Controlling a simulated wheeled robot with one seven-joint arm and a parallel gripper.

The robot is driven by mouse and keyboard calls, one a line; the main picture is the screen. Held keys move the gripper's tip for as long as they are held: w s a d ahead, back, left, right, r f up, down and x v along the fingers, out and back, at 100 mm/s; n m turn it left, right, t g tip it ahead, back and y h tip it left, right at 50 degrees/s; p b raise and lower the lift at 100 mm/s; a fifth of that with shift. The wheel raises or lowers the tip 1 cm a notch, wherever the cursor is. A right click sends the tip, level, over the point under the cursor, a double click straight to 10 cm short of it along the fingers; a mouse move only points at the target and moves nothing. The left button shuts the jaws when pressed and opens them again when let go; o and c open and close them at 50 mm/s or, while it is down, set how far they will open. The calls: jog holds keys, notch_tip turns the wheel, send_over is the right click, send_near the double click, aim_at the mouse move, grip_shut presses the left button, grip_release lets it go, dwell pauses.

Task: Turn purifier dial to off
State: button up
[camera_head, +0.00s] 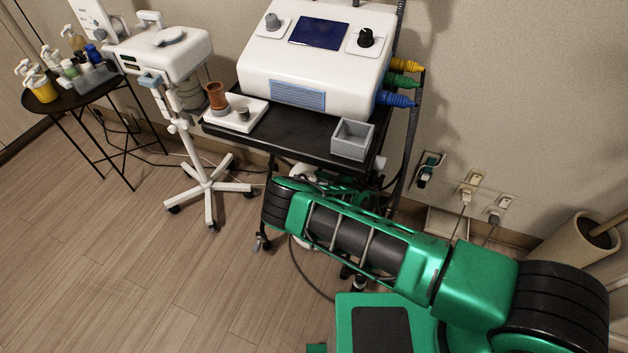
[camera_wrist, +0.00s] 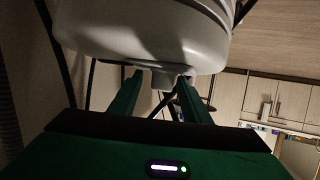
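In the wrist view, a pale rounded housing (camera_wrist: 140,38), which looks like the purifier, fills the top. A small grey knob-like part (camera_wrist: 163,79), perhaps the dial, sticks out of its lower edge. My gripper (camera_wrist: 161,77) is open, with one green finger on each side of this part. I cannot tell whether the fingers touch it, and no dial marking is legible. In the head view, a white appliance (camera_head: 309,177) shows partly under the black cart, behind my arm. My fingers and the dial cannot be made out there.
The black cart (camera_head: 292,141) carries a white machine (camera_head: 318,58), a grey open box (camera_head: 351,140) and a small white tray (camera_head: 236,115). A white wheeled stand (camera_head: 190,150) is at left. Hoses and cords hang near the wall outlets (camera_head: 467,190).

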jog(key=shift+a+r, duration=0.1)
jog(key=shift+a, duration=0.1)
jog(key=shift+s+d+r, duration=0.15)
jog(key=shift+s, duration=0.05)
jog(key=v, duration=1)
jog(key=shift+d, duration=0.15)
dwell(0.4)
